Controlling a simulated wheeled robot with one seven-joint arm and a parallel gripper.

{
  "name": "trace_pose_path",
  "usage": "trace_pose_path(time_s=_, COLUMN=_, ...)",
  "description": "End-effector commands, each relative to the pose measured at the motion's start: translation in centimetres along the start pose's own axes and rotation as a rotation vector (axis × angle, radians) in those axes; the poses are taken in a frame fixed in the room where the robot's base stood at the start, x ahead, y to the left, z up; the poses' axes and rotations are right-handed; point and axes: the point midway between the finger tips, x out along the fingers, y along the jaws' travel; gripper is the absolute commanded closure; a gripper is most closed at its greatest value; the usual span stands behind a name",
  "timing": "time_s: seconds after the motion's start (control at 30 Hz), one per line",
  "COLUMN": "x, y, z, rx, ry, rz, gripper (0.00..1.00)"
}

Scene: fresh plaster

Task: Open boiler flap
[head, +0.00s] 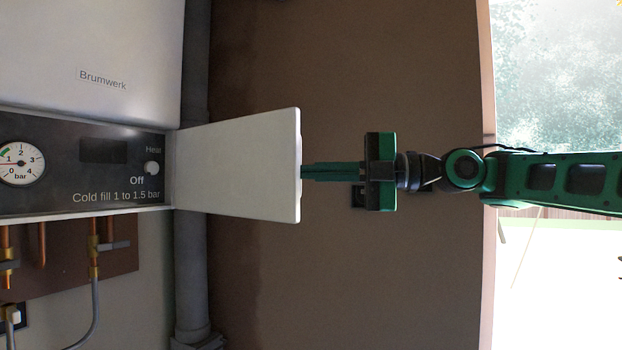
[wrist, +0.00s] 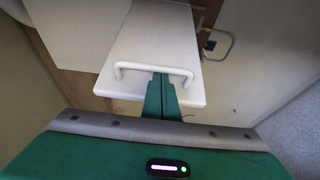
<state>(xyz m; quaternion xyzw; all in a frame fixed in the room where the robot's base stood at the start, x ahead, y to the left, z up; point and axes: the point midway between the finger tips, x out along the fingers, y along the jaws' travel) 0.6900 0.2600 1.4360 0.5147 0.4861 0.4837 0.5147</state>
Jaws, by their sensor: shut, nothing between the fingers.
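The white boiler flap (head: 238,165) stands swung out to the right of the boiler's dark control panel (head: 85,165), which is uncovered. In the wrist view the flap (wrist: 155,40) carries a white bar handle (wrist: 130,67) near its closest edge. My gripper (head: 304,171) is at the flap's outer edge, its green fingers pointing left at it. In the wrist view the shut fingertips (wrist: 161,77) meet the handle bar right of its middle. Nothing shows between the fingers. I cannot tell whether they touch the bar or reach behind it.
The panel bears a pressure gauge (head: 20,163) and a knob (head: 152,168). Copper pipes (head: 94,250) hang below the boiler (head: 90,60). A grey vertical pipe (head: 192,270) runs behind the flap. A bright window (head: 560,75) is at the right. The brown wall between is mostly bare.

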Motion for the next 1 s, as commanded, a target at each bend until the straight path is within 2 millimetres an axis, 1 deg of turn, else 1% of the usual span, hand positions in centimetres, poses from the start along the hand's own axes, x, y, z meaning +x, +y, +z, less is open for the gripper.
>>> trace_pose_path(time_s=0.17, x=-0.7, y=0.3, z=1.3, rx=-0.002, ry=0.002, rz=0.005, gripper=1.0)
trace_pose_path(time_s=0.5, x=-2.4, y=0.3, z=6.3, rx=-0.002, ry=0.002, rz=0.006, gripper=1.0)
trace_pose_path(time_s=0.6, x=-2.7, y=0.2, z=7.5, rx=-0.001, ry=0.001, rz=0.004, gripper=1.0)
trace_pose_path(time_s=0.77, x=-2.9, y=0.1, z=8.4, rx=0.0, ry=0.0, rz=0.001, gripper=1.0)
trace_pose_path(time_s=1.0, x=-2.9, y=0.0, z=8.5, rx=0.0, ry=-0.001, rz=0.0, gripper=1.0)
